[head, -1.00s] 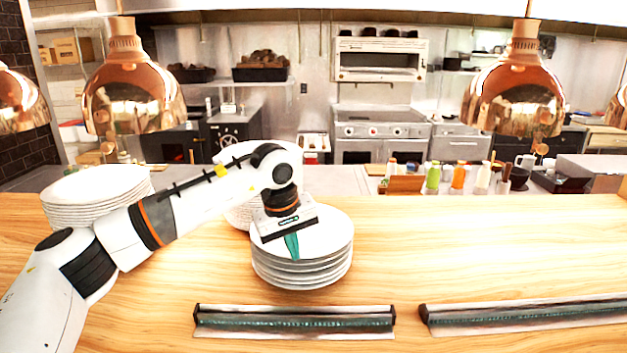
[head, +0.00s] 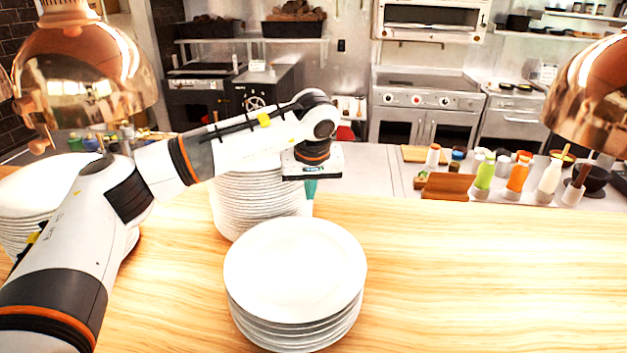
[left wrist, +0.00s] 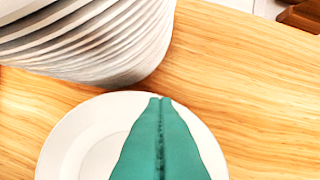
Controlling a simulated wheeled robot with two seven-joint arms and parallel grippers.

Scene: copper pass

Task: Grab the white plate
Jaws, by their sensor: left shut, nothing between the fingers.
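A short stack of white plates stands on the wooden counter, and its round top plate (head: 295,268) is uncovered in the head view. A taller stack of white plates (head: 256,208) stands behind it, partly hidden by my left arm. My left gripper (head: 310,190) shows past the far edge of the short stack, at the right side of the tall stack. Its teal fingers are shut and empty. In the left wrist view the fingers (left wrist: 160,110) overlap a white plate (left wrist: 70,150), with the tall stack (left wrist: 120,50) at upper left. My right gripper is not in view.
Another stack of white plates (head: 22,205) stands at the left, partly behind my arm. Copper heat lamps (head: 85,75) hang at both sides. Bottles (head: 518,175) stand beyond the counter. The wooden counter (head: 480,270) is clear on the right.

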